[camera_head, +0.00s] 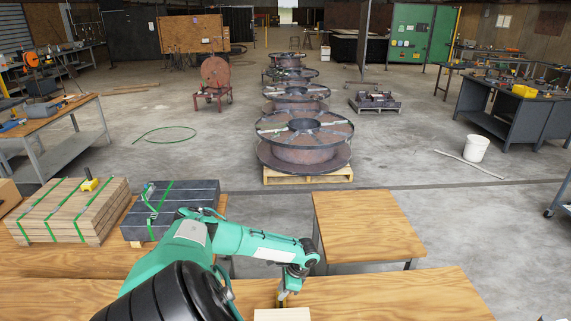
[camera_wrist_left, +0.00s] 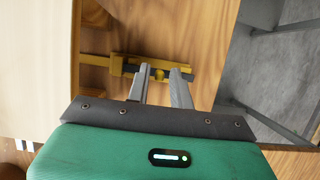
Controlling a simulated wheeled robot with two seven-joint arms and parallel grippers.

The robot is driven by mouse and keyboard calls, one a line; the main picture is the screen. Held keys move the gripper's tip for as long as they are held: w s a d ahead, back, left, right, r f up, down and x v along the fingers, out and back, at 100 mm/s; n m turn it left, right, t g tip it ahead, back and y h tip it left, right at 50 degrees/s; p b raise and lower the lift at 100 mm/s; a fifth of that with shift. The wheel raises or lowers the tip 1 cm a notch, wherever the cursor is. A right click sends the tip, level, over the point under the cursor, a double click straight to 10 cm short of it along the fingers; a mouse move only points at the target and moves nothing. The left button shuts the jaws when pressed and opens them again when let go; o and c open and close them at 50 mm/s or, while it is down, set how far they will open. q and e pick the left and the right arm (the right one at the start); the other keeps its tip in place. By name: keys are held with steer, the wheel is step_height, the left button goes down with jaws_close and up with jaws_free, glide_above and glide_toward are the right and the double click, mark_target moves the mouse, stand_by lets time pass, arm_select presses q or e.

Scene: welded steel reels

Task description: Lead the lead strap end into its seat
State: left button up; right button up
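My left gripper (camera_head: 283,297) is low over the front wooden table, beside a pale block (camera_head: 282,315) at the bottom edge. In the left wrist view its two grey fingers (camera_wrist_left: 164,72) stand apart. A yellow fitting with a dark bar and a round knob (camera_wrist_left: 158,73) lies just beyond the fingertips, partly hidden by them; I cannot tell whether they touch it. I cannot make out a lead strap end or its seat. Green straps bind a plank stack (camera_head: 75,213) and a dark grey pack (camera_head: 183,205) at left. My right gripper is not in view.
A separate wooden table (camera_head: 366,225) stands to the right, with a gap before the front table (camera_head: 400,296). Steel reels (camera_head: 305,135) stand in a row behind, the nearest on a pallet. The front table's right part is clear.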

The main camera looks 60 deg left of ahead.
arm_select(q)
steer(key=shift+w+r, duration=0.1)
steer(key=shift+r, duration=0.15)
stand_by(0.4)
steer(key=shift+v, duration=1.45)
steer(key=o, duration=0.6)
steer(key=shift+c, duration=0.2)
steer(key=o, duration=1.2)
steer(key=shift+c, duration=0.2)
